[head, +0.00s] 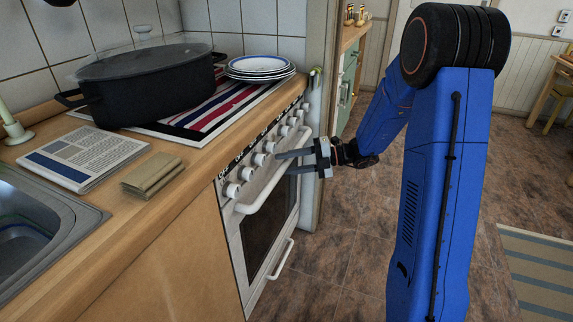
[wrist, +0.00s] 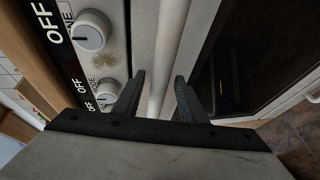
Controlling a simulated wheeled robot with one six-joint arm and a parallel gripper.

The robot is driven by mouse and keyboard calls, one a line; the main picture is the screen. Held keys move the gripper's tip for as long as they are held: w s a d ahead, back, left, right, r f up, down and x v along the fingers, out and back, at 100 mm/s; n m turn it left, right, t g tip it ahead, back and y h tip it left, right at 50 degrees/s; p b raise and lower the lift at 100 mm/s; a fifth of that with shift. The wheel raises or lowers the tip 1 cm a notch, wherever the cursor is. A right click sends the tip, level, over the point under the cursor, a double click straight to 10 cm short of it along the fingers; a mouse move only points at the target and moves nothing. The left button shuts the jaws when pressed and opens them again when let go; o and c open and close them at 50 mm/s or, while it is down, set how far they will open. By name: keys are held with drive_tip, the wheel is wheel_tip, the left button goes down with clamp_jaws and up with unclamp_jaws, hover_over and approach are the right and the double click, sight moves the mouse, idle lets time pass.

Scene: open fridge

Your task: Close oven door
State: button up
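The white oven (head: 236,235) stands below the counter. Its door (head: 268,225) has a dark window and looks upright, shut or nearly shut; I cannot tell if a small gap remains. The white bar handle (head: 262,192) runs along the door's top, below the knobs. My gripper (head: 282,163) is at the handle's far part. In the wrist view, the two dark fingers of my gripper (wrist: 158,92) are apart, with the handle (wrist: 170,45) running between them. Contact with the bar is not clear. The dark door glass (wrist: 245,60) is to the right.
Several oven knobs (head: 258,159) are close to the fingers; one knob (wrist: 92,30) shows large in the wrist view. A lower bar (head: 281,260) sticks out near the oven's bottom. A black pot (head: 145,85) and plates (head: 260,66) stand on the counter. The brown floor (head: 340,260) is clear.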

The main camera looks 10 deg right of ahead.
drive_tip(key=v, duration=1.7)
drive_tip(key=shift+d, duration=0.1)
drive_tip(key=s+a+r+n+g+h, duration=0.15)
drive_tip(key=s+a+n+h, duration=0.3)
drive_tip(key=s+n, duration=0.45)
drive_tip(key=s+a+r+n+g+h, duration=0.1)
drive_tip(key=s+a+n+g+h, duration=0.2)
drive_tip(key=s+a+n, duration=0.45)
drive_tip(key=s+d+n+t+h, duration=0.2)
drive_tip(key=s+n, duration=0.5)
drive_tip(key=n, duration=0.4)
drive_tip(key=s+d+r+n+t+h, duration=0.1)
drive_tip(key=s+d+n+t+h, duration=0.2)
drive_tip(key=n, duration=0.9)
drive_tip(key=shift+s+d+t+h, duration=0.45)
drive_tip(key=shift+s+h, duration=1.1)
drive_tip(key=shift+s, duration=1.15)
